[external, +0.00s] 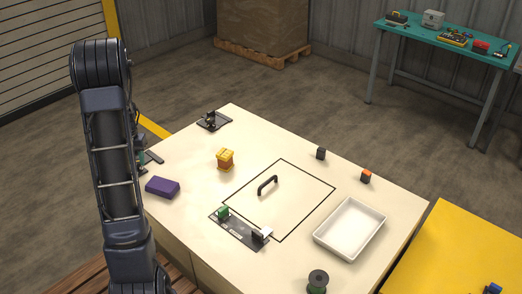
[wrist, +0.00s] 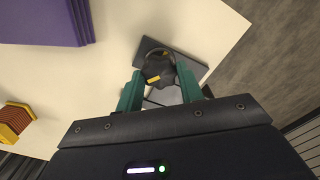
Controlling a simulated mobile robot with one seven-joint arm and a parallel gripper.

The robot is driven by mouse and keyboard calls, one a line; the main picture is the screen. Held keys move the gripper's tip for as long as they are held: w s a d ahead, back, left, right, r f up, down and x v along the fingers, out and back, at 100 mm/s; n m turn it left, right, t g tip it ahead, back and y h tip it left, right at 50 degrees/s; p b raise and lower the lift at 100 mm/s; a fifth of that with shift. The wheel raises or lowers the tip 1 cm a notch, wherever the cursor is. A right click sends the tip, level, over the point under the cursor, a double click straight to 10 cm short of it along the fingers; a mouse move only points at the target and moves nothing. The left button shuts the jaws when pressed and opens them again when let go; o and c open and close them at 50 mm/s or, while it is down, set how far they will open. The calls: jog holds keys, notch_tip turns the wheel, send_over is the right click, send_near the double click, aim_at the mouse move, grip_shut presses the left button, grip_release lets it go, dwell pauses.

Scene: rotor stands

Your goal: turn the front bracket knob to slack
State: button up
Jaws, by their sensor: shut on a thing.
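A dark round knob (wrist: 157,68) with a yellow mark sits over a dark stand plate (wrist: 192,62) near the table's edge in the wrist view. My gripper (wrist: 159,80) has its two green fingers on either side of the knob and is shut on it. In the external view, a dark plate (external: 154,157) shows just right of my arm, and the arm hides most of the gripper and the knob. Another dark stand (external: 211,119) with a small upright black part is at the table's far corner. I cannot tell the knob's turn setting.
A dark handle (external: 268,185), a board with a green part (external: 238,229), a white tray (external: 350,229) and a spool (external: 318,281) are farther right. The table's edge is close.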

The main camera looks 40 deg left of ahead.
jog(key=n, duration=0.7)
dwell(0.6)
jog(key=o, duration=1)
notch_tip(320, 180, up, 11)
jog(key=shift+d, duration=0.1)
